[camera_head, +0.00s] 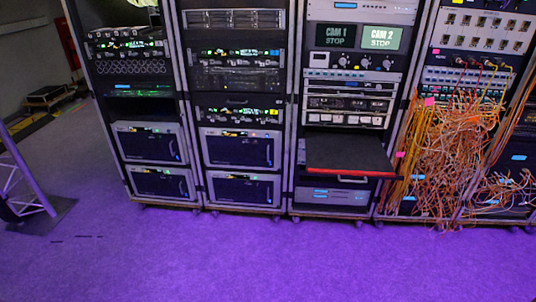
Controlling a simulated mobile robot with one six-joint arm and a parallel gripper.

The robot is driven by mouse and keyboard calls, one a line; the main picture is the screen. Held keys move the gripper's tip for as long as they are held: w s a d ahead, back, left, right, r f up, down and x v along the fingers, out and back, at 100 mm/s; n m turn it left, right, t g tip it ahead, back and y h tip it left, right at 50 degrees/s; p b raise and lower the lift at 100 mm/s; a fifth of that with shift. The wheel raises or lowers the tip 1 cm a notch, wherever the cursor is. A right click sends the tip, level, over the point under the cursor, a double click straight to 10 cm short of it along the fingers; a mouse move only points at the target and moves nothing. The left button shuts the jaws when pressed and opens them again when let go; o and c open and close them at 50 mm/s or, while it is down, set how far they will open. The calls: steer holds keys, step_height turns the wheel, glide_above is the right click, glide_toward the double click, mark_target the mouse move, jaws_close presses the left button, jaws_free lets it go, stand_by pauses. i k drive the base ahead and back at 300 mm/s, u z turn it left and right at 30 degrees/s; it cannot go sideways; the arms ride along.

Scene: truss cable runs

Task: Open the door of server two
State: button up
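Two light-framed units with dark front panels sit low in the second rack, an upper unit (238,148) and a lower unit (243,189). Two similar units sit low in the leftmost rack, an upper unit (149,141) and a lower unit (162,183). Their fronts look shut. No number is readable on any of them, so I cannot tell which is server two. My gripper is not in view.
Tangled orange cables (450,150) hang at the right. A truss base (42,216) stands at the left. The purple floor (220,260) in front is clear.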

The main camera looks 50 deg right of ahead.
mark_target(228, 150)
steer(key=i, duration=0.85)
steer(key=u, duration=0.05)
